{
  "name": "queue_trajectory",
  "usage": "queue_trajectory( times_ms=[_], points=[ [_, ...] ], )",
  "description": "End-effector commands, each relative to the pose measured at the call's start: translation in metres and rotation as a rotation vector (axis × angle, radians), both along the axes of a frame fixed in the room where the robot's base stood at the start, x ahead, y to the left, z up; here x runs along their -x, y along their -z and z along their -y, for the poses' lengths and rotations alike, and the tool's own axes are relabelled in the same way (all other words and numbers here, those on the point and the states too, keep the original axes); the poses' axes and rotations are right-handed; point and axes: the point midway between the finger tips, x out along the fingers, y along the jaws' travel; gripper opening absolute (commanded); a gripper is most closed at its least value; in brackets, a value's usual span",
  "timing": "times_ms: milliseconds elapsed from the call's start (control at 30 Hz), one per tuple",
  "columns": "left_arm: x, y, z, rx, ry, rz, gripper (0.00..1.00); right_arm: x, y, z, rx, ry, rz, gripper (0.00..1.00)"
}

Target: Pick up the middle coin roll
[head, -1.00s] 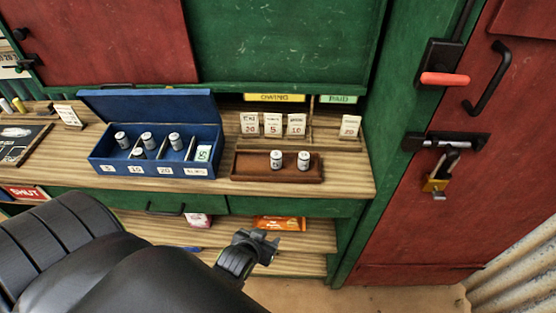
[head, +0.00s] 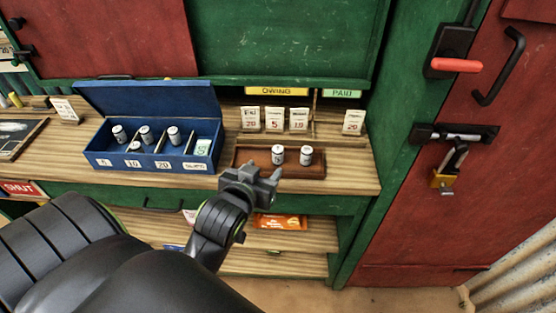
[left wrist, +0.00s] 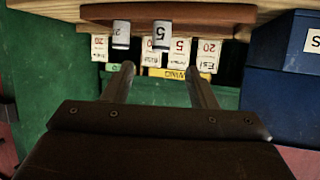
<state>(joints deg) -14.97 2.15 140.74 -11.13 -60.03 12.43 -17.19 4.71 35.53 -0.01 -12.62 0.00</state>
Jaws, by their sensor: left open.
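Two white coin rolls stand upright on a brown wooden tray on the counter, a left one (head: 278,154) and a right one (head: 306,155). In the left wrist view the roll marked 5 (left wrist: 161,36) and the other roll (left wrist: 121,35) appear inverted under the tray (left wrist: 170,14). More upright coin rolls (head: 145,134) stand in the open blue cash box (head: 190,168). I cannot tell from labels which roll is the middle one. My left gripper (head: 266,174) is open and empty, near the tray's front left. Its fingers (left wrist: 160,66) show apart, aimed toward the rolls.
Price cards (head: 274,119) stand behind the tray under the OWING sign (head: 276,91). An orange packet (head: 280,221) lies on the lower shelf. A green post and a red door with a padlock (head: 446,180) stand at the right. The counter right of the tray is clear.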

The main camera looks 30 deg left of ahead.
Motion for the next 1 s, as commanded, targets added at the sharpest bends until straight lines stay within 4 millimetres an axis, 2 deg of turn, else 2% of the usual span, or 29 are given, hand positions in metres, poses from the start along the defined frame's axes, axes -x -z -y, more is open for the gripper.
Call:
queue_trajectory(
  times_ms=[100,300,667,1000],
  points=[
    [-0.021,0.008,-0.006,-0.003,0.002,-0.002,0.52,-0.001,-0.003,0.000,0.000,0.000,0.001,0.36],
    [-0.051,0.021,-0.013,-0.002,0.001,-0.001,0.52,-0.001,-0.005,0.000,0.000,0.000,0.002,0.36],
    [-0.073,0.031,-0.020,-0.001,0.000,-0.001,0.52,-0.001,-0.008,0.000,-0.001,0.000,0.002,0.36],
    [-0.107,0.048,-0.030,-0.001,0.000,0.000,0.52,-0.001,-0.012,-0.003,-0.003,0.001,0.001,0.36]
  ],
)
